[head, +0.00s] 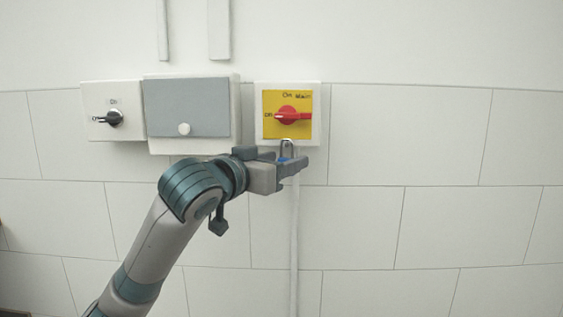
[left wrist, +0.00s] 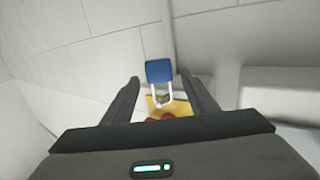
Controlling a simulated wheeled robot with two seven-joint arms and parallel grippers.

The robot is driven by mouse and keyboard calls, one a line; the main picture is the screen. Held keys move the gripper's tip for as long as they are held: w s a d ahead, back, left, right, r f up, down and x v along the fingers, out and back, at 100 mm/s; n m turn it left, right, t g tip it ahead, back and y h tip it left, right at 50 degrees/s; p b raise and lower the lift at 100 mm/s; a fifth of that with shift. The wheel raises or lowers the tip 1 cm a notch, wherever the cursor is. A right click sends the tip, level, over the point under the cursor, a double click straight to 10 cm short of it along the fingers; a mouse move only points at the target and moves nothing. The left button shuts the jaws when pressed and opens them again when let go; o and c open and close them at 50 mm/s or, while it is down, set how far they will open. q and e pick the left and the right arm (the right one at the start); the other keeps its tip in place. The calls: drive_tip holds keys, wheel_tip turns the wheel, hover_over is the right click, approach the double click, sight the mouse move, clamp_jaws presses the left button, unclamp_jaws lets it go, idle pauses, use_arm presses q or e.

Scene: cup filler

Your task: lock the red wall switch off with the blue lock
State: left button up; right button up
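The red wall switch (head: 291,116) sits on a yellow plate (head: 269,98) in a white box. Its handle lies level, with its white mark at the left by the "Off" label. The blue lock (left wrist: 160,70) is upright, blue body down, its silver shackle (head: 287,146) at the plate's lower edge. I cannot tell whether the shackle passes through the switch. My left gripper (head: 293,158) is just below the switch box. In the left wrist view its fingers (left wrist: 161,78) stand apart, with gaps on both sides of the lock body. My right gripper is not in view.
A grey-covered box (head: 187,105) and a small black rotary switch (head: 114,117) are on the wall to the left. A thin white conduit (head: 294,230) runs down below the switch box. The wall to the right is bare.

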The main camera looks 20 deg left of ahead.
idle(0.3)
use_arm(q)
drive_tip(key=f+b+v, duration=0.1)
drive_tip(key=b+v, duration=0.8)
drive_tip(key=v, duration=0.8)
drive_tip(key=shift+s+r+b, duration=0.2)
drive_tip(key=shift+r+b, duration=0.1)
drive_tip(key=shift+r, duration=0.15)
